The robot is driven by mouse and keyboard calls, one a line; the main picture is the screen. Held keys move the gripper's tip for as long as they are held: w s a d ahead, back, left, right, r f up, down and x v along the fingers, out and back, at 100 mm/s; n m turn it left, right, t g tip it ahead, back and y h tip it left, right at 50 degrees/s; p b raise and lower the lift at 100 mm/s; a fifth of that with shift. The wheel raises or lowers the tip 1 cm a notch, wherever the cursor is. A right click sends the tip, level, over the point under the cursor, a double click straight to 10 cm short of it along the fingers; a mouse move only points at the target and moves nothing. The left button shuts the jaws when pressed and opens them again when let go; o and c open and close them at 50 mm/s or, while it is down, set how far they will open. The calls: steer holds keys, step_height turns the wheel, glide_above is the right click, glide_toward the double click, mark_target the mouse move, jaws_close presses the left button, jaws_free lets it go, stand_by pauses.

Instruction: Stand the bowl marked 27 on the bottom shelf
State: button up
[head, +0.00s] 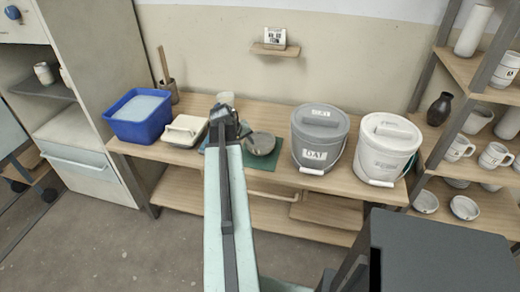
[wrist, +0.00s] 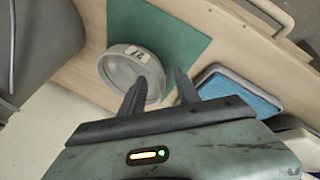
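The grey bowl (head: 261,144) sits on a green mat (head: 285,165) on the wooden bench. In the wrist view the bowl (wrist: 120,72) carries a white label reading 27 on its rim. My gripper (head: 226,114) reaches over the bench, just left of the bowl in the head view. In the wrist view my gripper (wrist: 161,90) is open. Its left finger overlaps the bowl's near right side and its right finger is outside the bowl; contact cannot be told. The rack at right has a lowest visible shelf (head: 485,220) with several bowls. The bench has a lower shelf (head: 183,190).
Two lidded buckets, grey (head: 318,138) and white (head: 384,150), stand right of the bowl. A blue tub (head: 139,118) and a cream lidded box (head: 185,130) stand left. A shallow tray with a blue surface (wrist: 240,92) lies beside my right finger.

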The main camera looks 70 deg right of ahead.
mark_target(247, 146)
steer(key=x, duration=0.1)
steer(key=b+x, duration=0.2)
steer(key=x, duration=0.1)
steer(key=shift+w+d, duration=0.1)
steer(key=shift+w, duration=0.1)
steer(key=shift+r, duration=0.15)
jaws_close()
stand_by(0.9)
